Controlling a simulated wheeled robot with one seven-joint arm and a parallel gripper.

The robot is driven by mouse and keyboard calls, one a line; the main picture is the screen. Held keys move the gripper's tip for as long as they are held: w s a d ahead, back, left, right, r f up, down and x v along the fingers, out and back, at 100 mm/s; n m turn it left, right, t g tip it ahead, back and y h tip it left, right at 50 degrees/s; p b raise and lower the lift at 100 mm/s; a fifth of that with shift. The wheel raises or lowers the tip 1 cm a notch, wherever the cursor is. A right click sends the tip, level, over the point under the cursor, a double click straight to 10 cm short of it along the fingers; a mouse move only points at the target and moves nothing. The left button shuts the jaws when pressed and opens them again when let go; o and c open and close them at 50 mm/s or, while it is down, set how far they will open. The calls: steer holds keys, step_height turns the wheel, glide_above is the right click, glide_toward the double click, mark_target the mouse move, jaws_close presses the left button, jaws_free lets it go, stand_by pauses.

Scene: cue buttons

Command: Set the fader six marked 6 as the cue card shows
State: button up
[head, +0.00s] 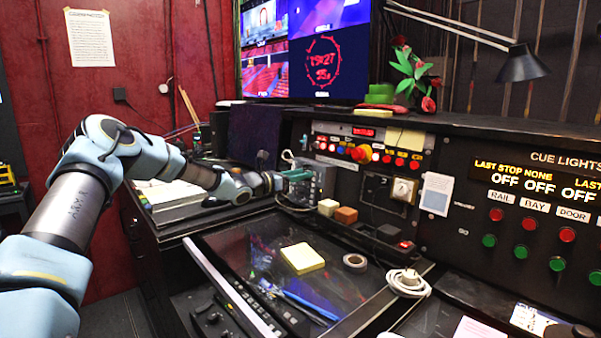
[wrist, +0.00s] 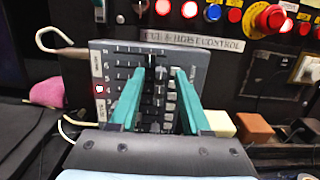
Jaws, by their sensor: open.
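I cannot read which fader is marked 6. My gripper (wrist: 160,72) is open, its two teal fingers apart in front of the unit's face. Pale caps (wrist: 171,97) show between the fingers; I cannot tell whether anything touches. A white card (head: 436,193) hangs on the console; its writing is too small to read, and I cannot tell if it is the cue card.
A red emergency knob (head: 362,153) and lit buttons sit above the unit. A cream block (head: 328,207) and a brown block (head: 346,215) stand to its right. The glass desk top below holds yellow notes (head: 302,257) and a tape roll (head: 355,260).

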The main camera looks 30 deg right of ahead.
steer(key=shift+d, duration=0.1)
steer(key=shift+c, duration=0.4)
jaws_close()
stand_by(1.0)
